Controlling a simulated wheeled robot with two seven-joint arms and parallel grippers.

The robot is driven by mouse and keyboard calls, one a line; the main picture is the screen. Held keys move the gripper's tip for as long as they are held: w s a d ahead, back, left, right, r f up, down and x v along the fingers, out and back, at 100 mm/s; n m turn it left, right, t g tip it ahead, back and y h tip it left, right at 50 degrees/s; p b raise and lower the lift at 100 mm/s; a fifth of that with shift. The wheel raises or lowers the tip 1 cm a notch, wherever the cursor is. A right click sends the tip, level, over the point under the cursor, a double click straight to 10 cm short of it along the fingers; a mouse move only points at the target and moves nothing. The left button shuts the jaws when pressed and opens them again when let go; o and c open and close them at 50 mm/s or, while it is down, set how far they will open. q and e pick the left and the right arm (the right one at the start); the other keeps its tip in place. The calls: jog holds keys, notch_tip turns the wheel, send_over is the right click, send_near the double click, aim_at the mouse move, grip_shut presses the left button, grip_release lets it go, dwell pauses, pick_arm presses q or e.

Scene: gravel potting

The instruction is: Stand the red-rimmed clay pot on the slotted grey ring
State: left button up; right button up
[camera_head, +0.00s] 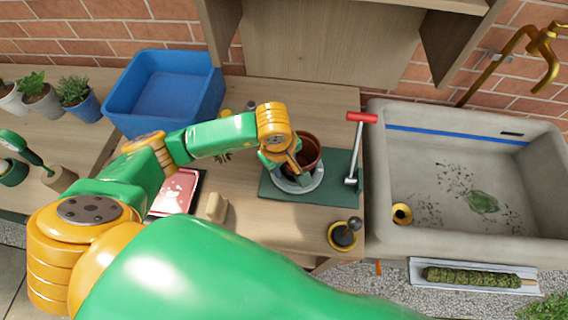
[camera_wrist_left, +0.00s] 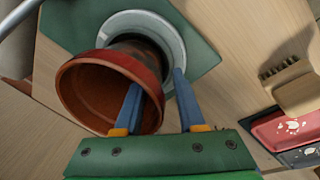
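The red-rimmed clay pot (camera_head: 311,153) is over the slotted grey ring (camera_head: 316,182), and its base appears to sit within the ring. In the left wrist view the pot (camera_wrist_left: 85,95) shows its open mouth toward the camera, with the ring (camera_wrist_left: 172,38) around its lower end. Full contact with the ring is hidden. My left gripper (camera_head: 293,172) is at the pot's near side. In the left wrist view its blue fingers (camera_wrist_left: 158,80) straddle the rim, one inside the mouth and one outside, with a gap between them wider than the wall. My right gripper is not in view.
The ring lies on a green mat (camera_head: 340,162), with a red-handled tool (camera_head: 355,150) at its right. A dark-knobbed tool (camera_head: 344,234), a beige block (camera_head: 216,208) and a red tray (camera_head: 172,194) are nearby. A blue bin (camera_head: 165,90) stands behind; the sink (camera_head: 450,220) is right.

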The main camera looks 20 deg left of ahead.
pick_arm(q)
jog(key=shift+r, duration=0.1)
jog(key=shift+d+r+p, duration=0.1)
jog(key=shift+r+p, duration=0.2)
jog(key=shift+p, duration=0.05)
notch_tip(320, 180, up, 12)
jog(key=s, duration=0.2)
jog(key=shift+s+f+b, duration=0.2)
jog(key=shift+f+b, duration=0.05)
jog(key=shift+b, duration=0.2)
